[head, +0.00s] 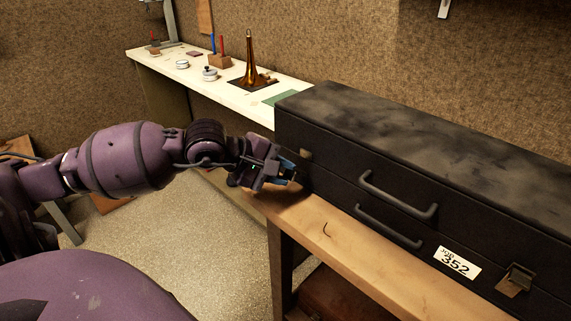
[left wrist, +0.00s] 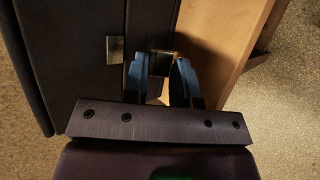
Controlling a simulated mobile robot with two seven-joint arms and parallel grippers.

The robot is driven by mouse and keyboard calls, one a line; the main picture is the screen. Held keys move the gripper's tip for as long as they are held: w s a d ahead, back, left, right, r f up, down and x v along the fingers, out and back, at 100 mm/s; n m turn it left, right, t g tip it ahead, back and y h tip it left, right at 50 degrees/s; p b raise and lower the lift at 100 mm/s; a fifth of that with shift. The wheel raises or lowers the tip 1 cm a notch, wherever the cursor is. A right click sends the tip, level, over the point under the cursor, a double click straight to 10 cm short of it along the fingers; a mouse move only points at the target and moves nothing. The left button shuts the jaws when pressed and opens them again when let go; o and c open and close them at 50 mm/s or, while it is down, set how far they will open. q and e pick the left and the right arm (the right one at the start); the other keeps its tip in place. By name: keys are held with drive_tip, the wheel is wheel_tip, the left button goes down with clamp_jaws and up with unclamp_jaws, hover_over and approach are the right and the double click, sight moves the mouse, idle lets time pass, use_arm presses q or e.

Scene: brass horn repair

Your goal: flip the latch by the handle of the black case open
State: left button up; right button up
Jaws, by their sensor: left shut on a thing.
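The black case (head: 345,150) lies on the wooden bench, with two grey handles, an upper one (head: 398,197) and a lower one (head: 388,227), on its front. My left gripper (head: 290,175) is at the left end of the case front. In the left wrist view its blue fingers (left wrist: 161,72) are shut on a small metal latch piece (left wrist: 162,58). A metal latch plate (left wrist: 115,49) is on the case beside the fingers; it also shows in the head view (head: 305,154). A second latch (head: 516,279) is at the right, past the label. My right gripper is out of view.
A pale counter (head: 165,64) behind carries a brass horn bell (head: 250,65) and small items. Open floor lies left of the bench.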

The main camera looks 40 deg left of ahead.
use_arm(q)
drive_tip(key=shift+s+f+t+b, duration=0.2)
drive_tip(key=shift+f+t, duration=0.15)
drive_tip(key=shift+f, duration=0.15)
drive_tip(key=shift+s+f+t+b, duration=0.15)
drive_tip(key=shift+f+t+b, duration=0.05)
drive_tip(key=shift+f+t, duration=0.2)
drive_tip(key=shift+s+f+m+t+h+b, duration=0.1)
drive_tip(key=shift+f+m+t+h+b, duration=0.25)
drive_tip(key=shift+f+t+b, duration=0.25)
drive_tip(key=shift+f+m+t+h+b, duration=0.35)
drive_tip(key=shift+t+b, duration=0.2)
drive_tip(key=shift+t, duration=0.2)
drive_tip(key=shift+f+t+b, duration=0.1)
drive_tip(key=shift+t+b, duration=0.2)
drive_tip(key=shift+s, duration=0.1)
drive_tip(key=o, duration=0.7)
drive_tip(key=shift+o, duration=0.5)
